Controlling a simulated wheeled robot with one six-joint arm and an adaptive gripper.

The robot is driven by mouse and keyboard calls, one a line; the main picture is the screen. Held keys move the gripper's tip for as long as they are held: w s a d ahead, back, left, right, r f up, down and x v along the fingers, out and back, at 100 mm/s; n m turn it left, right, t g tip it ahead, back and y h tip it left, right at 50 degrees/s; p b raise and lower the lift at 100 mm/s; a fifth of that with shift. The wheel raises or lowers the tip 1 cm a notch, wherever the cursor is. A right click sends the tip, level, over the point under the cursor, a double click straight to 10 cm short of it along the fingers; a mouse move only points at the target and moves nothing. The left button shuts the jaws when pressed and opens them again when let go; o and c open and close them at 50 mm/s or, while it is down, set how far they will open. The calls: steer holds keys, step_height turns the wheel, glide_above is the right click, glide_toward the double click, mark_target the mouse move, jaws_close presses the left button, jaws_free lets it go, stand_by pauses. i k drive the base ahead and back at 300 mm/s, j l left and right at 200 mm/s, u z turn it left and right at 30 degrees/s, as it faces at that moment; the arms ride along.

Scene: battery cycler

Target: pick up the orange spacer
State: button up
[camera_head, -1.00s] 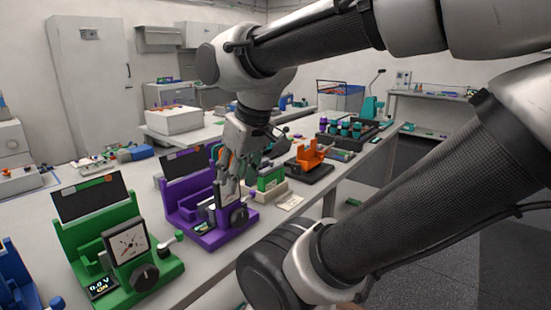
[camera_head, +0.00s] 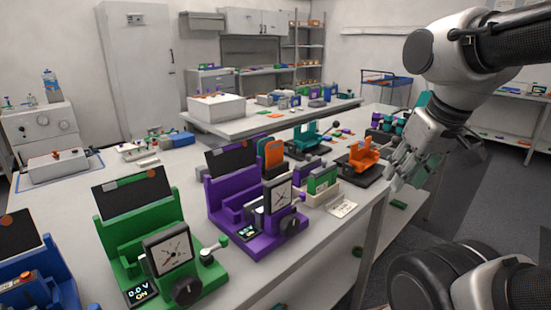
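I cannot tell for certain which piece is the orange spacer. An upright orange block (camera_head: 271,152) stands behind the purple cycler (camera_head: 228,205). Small loose coloured pieces (camera_head: 343,132), some of them orange, lie farther back on the bench. They are too small to tell apart. My gripper (camera_head: 398,178) is at the right, beside the orange fixture (camera_head: 362,156) and near the bench's right edge. I see nothing held in it, but its fingers overlap in this view, so their opening is unclear.
A green cycler (camera_head: 125,225) with a dial stands at the front left, and a blue one (camera_head: 58,285) is partly out of view. A green and white box (camera_head: 322,182) and a paper note (camera_head: 342,207) lie near the right edge.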

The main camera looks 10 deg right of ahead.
mark_target(274, 150)
steer(key=l+u, duration=0.25)
steer(key=l, duration=0.5)
steer(key=l+u, duration=0.25)
steer(key=l, duration=0.55)
steer(key=i+l+u, duration=0.5)
steer(key=i+l, duration=0.15)
steer(key=l, duration=0.2)
